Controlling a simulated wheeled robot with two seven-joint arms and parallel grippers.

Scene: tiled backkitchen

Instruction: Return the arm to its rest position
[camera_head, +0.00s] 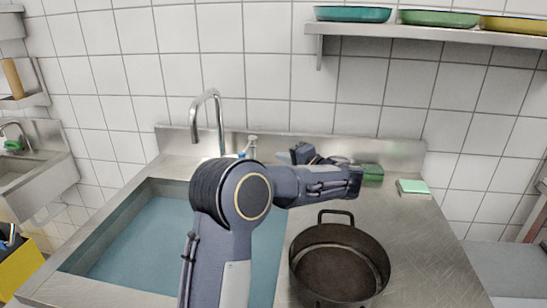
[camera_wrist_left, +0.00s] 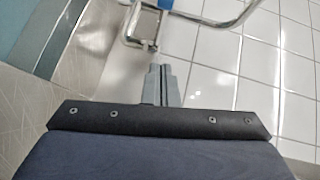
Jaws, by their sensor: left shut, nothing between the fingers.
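My left arm rises from the bottom of the head view, bends at a large round joint and reaches right over the counter. The dark wrist end with my left gripper (camera_head: 303,153) shows behind the forearm, near the back wall; its fingertips are not clear there. In the left wrist view my left gripper (camera_wrist_left: 158,72) has its two grey fingers together, with nothing between them. Beyond them are a chrome tap and a small blue thing. My right gripper is in neither view.
A dark two-handled pan (camera_head: 340,262) stands on the steel counter below my forearm. A water-filled sink (camera_head: 145,240) with a tap (camera_head: 208,110) lies left. A green-topped sponge (camera_head: 413,187) and a green block (camera_head: 372,172) sit at the back.

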